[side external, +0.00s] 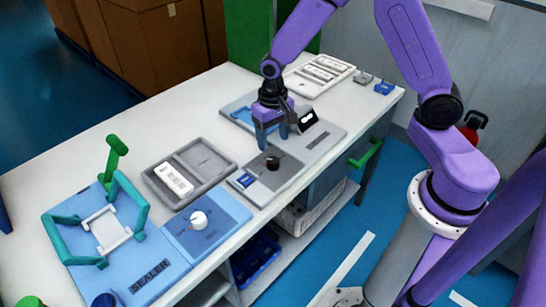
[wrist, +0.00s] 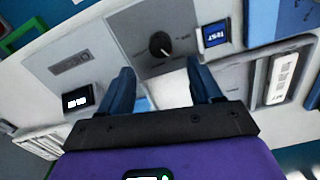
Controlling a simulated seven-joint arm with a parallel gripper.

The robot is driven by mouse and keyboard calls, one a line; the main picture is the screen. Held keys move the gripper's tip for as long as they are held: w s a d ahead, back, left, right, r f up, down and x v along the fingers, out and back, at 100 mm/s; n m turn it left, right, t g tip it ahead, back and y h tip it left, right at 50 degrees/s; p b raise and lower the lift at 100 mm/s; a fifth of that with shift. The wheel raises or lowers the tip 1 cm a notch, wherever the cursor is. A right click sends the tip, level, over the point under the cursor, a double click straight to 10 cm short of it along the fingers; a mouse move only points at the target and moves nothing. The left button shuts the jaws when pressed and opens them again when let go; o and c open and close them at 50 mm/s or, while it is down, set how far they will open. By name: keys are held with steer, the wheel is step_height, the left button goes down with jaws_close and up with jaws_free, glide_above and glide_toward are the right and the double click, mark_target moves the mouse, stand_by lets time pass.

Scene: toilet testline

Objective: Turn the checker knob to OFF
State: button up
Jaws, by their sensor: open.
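The checker knob is a black round knob (side external: 272,160) on a grey panel beside the checker station. In the wrist view the same knob (wrist: 160,45) sits just beyond the fingertips, roughly centred between them. Small marks surround it, but they are too small to read and its setting is unclear. My gripper (side external: 273,140) points down above the station, behind the knob in the side view, with nothing between its blue fingers. In the wrist view my gripper (wrist: 160,68) is open and apart from the knob.
A blue TEST button (wrist: 215,34) lies beside the knob. A small black display (side external: 307,120) stands close to my gripper. The sealer panel has a white knob (side external: 198,219). A grey tray (side external: 213,166) holds a white item. Another white tray (side external: 325,63) stands at the back.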

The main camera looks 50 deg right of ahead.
mark_target(273, 160)
step_height(273, 160, down, 8)
steer(key=shift+f, duration=0.1)
stand_by(0.4)
steer(key=c, duration=1)
